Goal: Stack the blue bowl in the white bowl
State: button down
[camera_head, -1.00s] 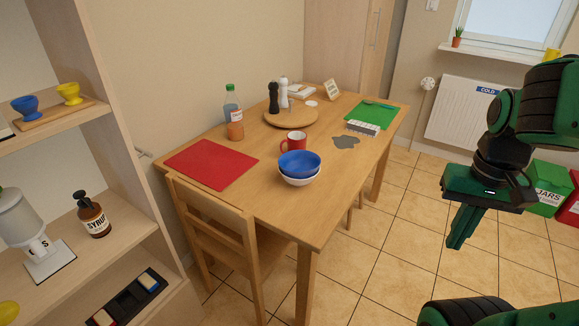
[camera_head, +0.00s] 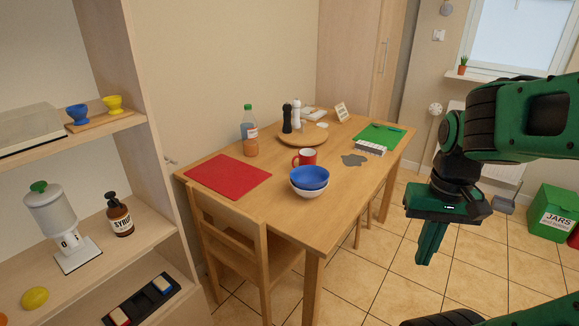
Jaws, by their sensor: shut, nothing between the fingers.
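The blue bowl (camera_head: 310,176) sits in the white bowl (camera_head: 308,192) near the front edge of the wooden table (camera_head: 262,205). The blue bowl looks slightly tilted, and only the lower part and front rim of the white bowl show beneath it. My gripper (camera_head: 425,262) is shut and empty. It points down over the floor to the right of the table, well apart from both bowls.
A red mug (camera_head: 307,157) stands right behind the bowls. A red mat (camera_head: 228,176) lies to the left and a grey patch (camera_head: 355,160) to the right. A chair (camera_head: 240,240) stands at the table's front. A shelf unit (camera_head: 150,215) is at the left.

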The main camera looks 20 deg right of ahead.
aim_at(304, 177)
jog(key=u, duration=0.05)
jog(key=i, duration=0.95)
